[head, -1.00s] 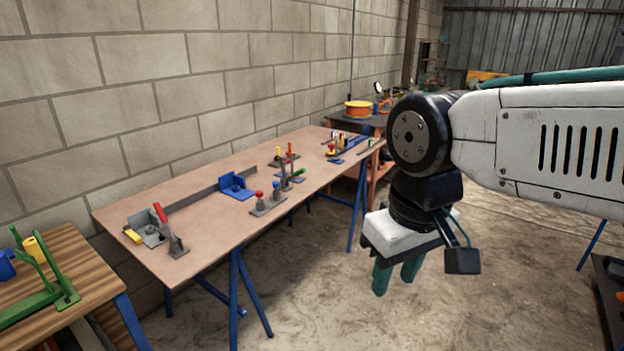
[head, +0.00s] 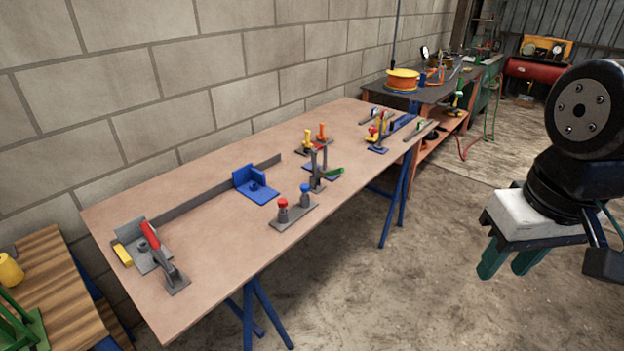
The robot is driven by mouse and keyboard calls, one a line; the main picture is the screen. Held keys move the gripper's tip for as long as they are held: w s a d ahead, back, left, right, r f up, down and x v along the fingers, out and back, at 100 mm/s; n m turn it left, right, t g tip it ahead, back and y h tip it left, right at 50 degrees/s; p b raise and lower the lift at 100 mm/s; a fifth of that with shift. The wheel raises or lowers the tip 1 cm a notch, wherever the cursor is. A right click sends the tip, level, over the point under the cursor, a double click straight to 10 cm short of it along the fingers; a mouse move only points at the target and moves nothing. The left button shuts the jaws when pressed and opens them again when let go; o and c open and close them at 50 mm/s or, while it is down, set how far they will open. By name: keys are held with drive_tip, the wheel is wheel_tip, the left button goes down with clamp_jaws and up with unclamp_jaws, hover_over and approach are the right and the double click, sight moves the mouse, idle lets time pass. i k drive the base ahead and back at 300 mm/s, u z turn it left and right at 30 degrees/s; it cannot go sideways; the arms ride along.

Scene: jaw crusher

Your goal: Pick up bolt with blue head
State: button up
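The bolt with the blue head (head: 305,193) stands upright on a small grey plate (head: 291,217) near the front edge of the long brown table. A similar bolt with a red head (head: 283,208) stands beside it on the same plate, to its left. My gripper (head: 510,262) hangs at the right of the head view, over the floor and well apart from the table. Its two green fingers point down with a gap between them and nothing in the gap.
The brown table (head: 210,225) also holds a blue bracket (head: 256,186), a red-handled clamp (head: 160,256), a grey upright with a green handle (head: 319,168) and several tools farther back. A wooden table (head: 75,300) stands at lower left. Open floor lies between table and arm.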

sight(304, 188)
drive_tip(key=u, duration=0.3)
drive_tip(key=i, duration=0.8)
drive_tip(key=u, duration=0.75)
drive_tip(key=i, duration=0.4)
drive_tip(key=u, duration=0.3)
